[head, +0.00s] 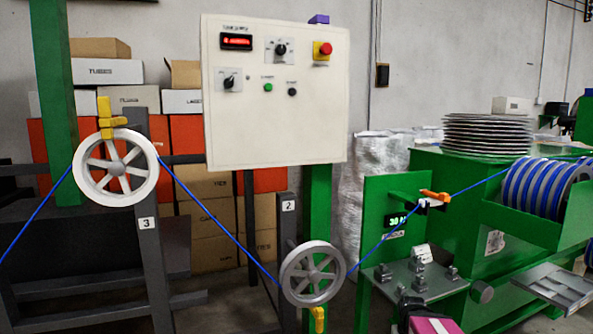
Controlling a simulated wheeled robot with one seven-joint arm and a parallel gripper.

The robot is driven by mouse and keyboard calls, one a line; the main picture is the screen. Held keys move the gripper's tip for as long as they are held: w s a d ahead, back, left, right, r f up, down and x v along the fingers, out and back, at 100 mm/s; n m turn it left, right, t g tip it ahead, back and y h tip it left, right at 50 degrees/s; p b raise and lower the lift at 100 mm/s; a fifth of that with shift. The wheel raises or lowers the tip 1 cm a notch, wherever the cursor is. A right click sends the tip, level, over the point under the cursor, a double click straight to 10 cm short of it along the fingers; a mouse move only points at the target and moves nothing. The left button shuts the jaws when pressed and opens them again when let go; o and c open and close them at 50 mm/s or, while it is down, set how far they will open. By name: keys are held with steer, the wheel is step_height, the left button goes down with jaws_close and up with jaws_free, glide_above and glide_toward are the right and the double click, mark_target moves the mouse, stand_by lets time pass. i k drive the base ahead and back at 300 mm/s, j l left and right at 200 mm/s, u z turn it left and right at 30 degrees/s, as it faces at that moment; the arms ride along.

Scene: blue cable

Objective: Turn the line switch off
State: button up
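A cream control panel (225,140) stands upright at the upper middle of the head view. It carries two black rotary knobs, an upper knob (280,49) and a lower left knob (229,82), each on a light plate. Their labels are too small to read, so I cannot tell which one is the line switch. A red-lit display (236,41), a red mushroom button (325,49) on yellow, a green button (268,87) and a black button (292,92) are also on the panel. My gripper is not in view.
A blue cable (214,223) runs over a left pulley (116,168) and under a lower pulley (312,274), across the space below the panel. A green machine (480,180) with a blue-wound spool (540,186) stands right. Boxes (107,72) are stacked behind.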

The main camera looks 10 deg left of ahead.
mark_target(229, 83)
steer(key=u, duration=1.45)
